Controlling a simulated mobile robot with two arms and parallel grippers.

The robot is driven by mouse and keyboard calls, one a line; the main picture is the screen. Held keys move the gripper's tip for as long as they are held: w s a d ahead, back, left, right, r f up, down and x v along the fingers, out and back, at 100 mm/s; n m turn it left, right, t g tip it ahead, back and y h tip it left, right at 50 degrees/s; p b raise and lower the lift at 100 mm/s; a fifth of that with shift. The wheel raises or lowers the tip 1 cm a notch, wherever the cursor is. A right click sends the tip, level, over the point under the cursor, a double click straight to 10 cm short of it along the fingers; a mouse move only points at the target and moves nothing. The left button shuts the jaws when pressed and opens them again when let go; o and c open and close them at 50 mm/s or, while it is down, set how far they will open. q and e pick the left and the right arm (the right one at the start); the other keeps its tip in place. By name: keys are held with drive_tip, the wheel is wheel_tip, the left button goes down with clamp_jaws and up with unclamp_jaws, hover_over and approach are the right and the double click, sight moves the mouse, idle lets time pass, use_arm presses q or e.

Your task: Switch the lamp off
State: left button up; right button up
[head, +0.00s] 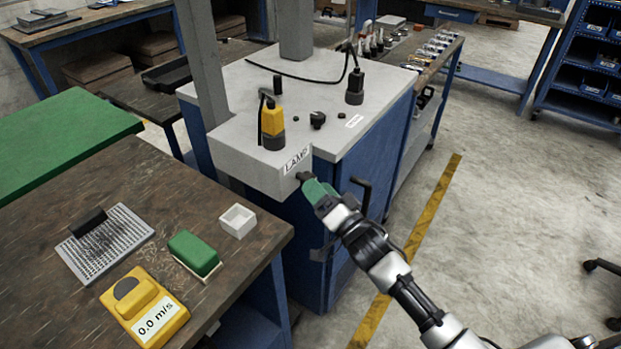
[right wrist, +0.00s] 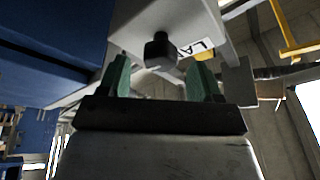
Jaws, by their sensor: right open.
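A grey box (head: 245,165) with a LAMP label (head: 297,159) juts from the front corner of the grey-topped blue cabinet (head: 345,200). A small black knob (head: 303,176) sticks out of the box face just below the label. In the right wrist view the knob (right wrist: 159,50) shows beyond the fingertips, roughly centred between them, with part of the label (right wrist: 196,46) beside it. My right gripper (head: 314,188) has green fingers and is open and empty, close in front of the knob. I cannot tell whether a finger touches it. My left gripper is not in view.
A black handle (head: 362,192) stands out from the cabinet near my right gripper. A yellow-and-black device (head: 272,122) sits on top of the box. The wooden bench (head: 185,190) at left holds a yellow meter (head: 146,306) and a green block (head: 194,252).

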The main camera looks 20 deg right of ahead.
drive_tip(key=shift+x, duration=1.6)
drive_tip(key=c, duration=0.9)
